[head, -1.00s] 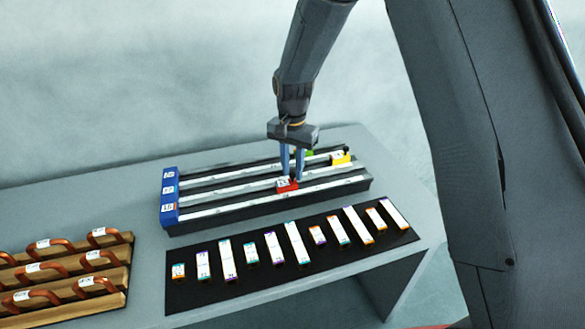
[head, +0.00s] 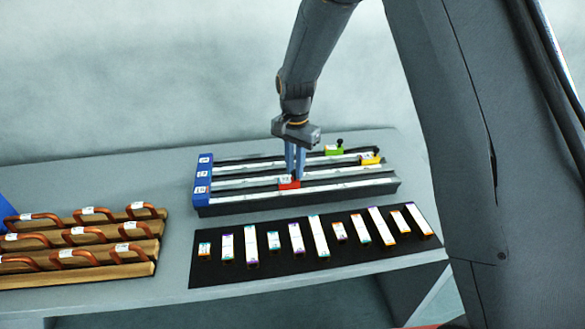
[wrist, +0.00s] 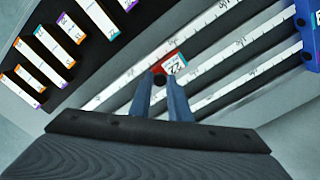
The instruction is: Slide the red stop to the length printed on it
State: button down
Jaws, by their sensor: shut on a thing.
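The red stop (head: 289,183) sits on the front rail of a black slide rack with white scales (head: 345,189). In the wrist view the red stop (wrist: 172,66) carries a white label that seems to read 22, with a dark knob at its near side. My gripper (head: 295,174) points down at the stop, its blue-grey fingers shut on it. In the wrist view my gripper (wrist: 160,84) has its fingertips on both sides of the knob. The scale reading beside the stop is too small to tell.
A green stop (head: 334,150) and a yellow stop (head: 371,160) sit on the rails behind. A blue labelled end block (head: 203,180) closes the rack's left end. A black mat (head: 270,267) with several labelled strips lies in front. Wooden racks with copper handles (head: 80,250) stand left.

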jog(key=shift+a+r, duration=0.1)
jog(key=c, duration=1.7)
grip_release()
jog(key=shift+o, duration=0.2)
notch_tip(320, 180, up, 8)
jog(key=shift+f+b, duration=0.15)
jog(key=shift+b, duration=1)
